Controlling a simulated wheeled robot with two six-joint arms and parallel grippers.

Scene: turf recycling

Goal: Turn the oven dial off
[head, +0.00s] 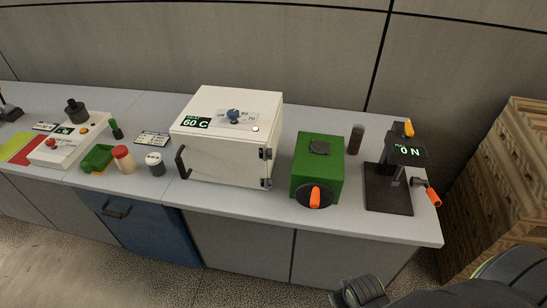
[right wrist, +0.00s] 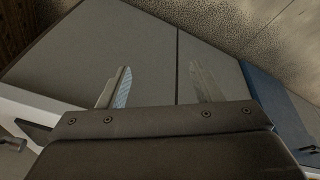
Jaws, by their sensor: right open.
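The white oven (head: 222,160) stands on the grey counter in the head view, its door side with a black handle facing front left. Its blue dial (head: 233,116) sits on top, on a label with marked settings; the pointer's exact setting is too small to tell. A green display (head: 196,123) beside it reads 60 C. My right gripper (right wrist: 160,88) is open and empty in the right wrist view, with its two fingers wide apart in front of grey cabinet fronts. It is away from the oven. My left gripper is not in view.
Right of the oven stand a green box (head: 320,172) with an orange lever and a black force stand (head: 388,195). Small jars, a green tray (head: 97,158) and a scale-like device are left of it. Wooden crates (head: 505,180) rise at the right.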

